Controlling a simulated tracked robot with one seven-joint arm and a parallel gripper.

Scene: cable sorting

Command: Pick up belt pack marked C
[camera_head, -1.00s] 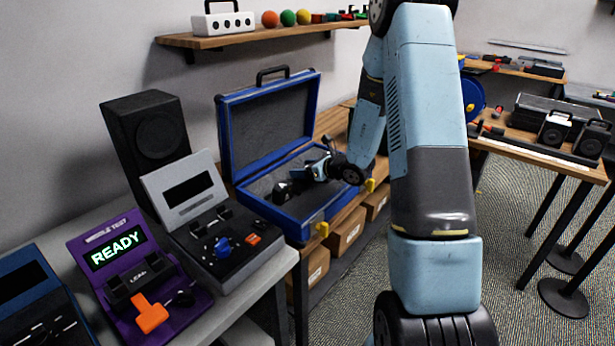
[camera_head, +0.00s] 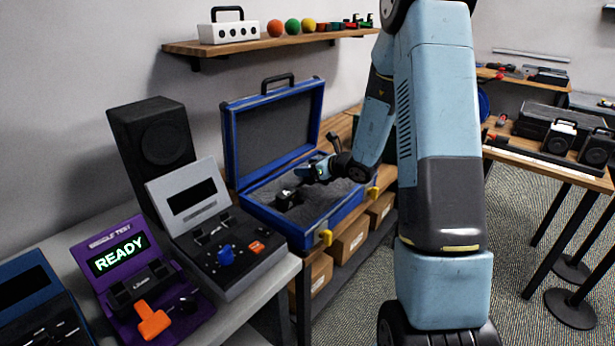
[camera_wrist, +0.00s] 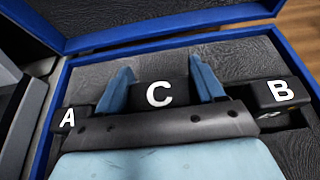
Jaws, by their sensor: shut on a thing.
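The belt pack marked C (camera_wrist: 158,95) is a black block with a white letter, between my two blue fingers in the wrist view. My gripper (camera_wrist: 161,84) is shut on it, one finger on each side. In the head view my gripper (camera_head: 305,172) is over the open blue case (camera_head: 313,228), and the pack in it is too small to make out. Pack A (camera_wrist: 70,118) is to the left of C and pack B (camera_wrist: 281,95) to the right, both black, in the grey foam. I cannot tell whether C is clear of the foam.
The case's raised lid (camera_head: 275,125) stands behind my gripper. A grey console (camera_head: 225,245), a purple test unit (camera_head: 140,275) reading READY and a black speaker (camera_head: 152,143) are to the left. A shelf (camera_head: 262,42) runs above.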

